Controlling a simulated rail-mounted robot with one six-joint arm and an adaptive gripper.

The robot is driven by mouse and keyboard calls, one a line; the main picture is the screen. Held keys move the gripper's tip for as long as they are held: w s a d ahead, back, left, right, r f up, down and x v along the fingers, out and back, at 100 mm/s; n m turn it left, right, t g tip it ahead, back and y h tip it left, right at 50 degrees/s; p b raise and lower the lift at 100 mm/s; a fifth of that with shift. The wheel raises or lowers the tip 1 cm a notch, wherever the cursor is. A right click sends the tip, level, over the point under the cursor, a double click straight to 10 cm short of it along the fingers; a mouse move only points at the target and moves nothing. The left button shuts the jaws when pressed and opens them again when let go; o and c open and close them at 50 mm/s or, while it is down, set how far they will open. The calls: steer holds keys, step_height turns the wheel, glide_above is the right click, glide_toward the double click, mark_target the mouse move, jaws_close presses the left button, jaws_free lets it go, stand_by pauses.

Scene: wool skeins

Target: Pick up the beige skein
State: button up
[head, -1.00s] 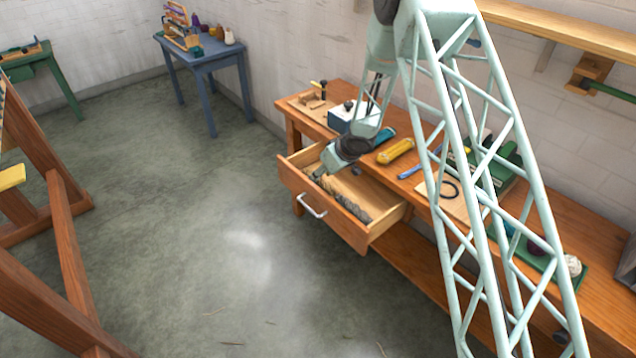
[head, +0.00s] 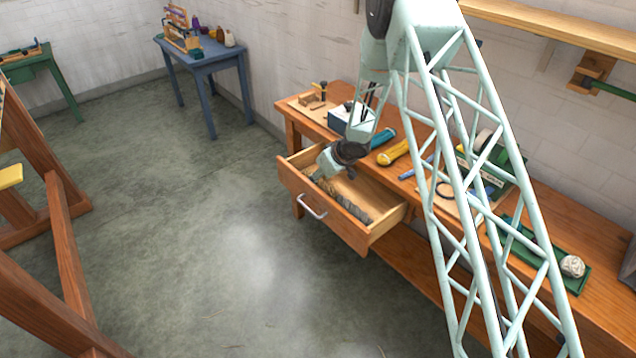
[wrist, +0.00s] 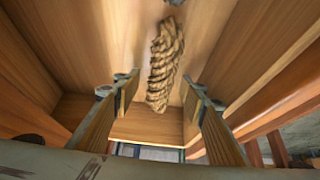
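The beige skein (wrist: 166,62) is a twisted hank lying on the floor of the open wooden drawer (head: 322,211). In the wrist view it lies lengthwise, with its near end between and beyond the two fingers. My gripper (wrist: 160,82) is open and empty, its fingers spread wide to either side of the skein's near end. In the head view my gripper (head: 328,165) is over the drawer's left part. A twisted, greyish-looking length (head: 348,204) shows in the drawer there; my gripper hides part of the drawer's contents.
The drawer walls stand close around my gripper. The floor in front is clear.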

steer(key=c, duration=0.8)
steer(key=shift+r, duration=0.1)
steer(key=shift+r+p, duration=2.45)
steer(key=shift+r, duration=2.45)
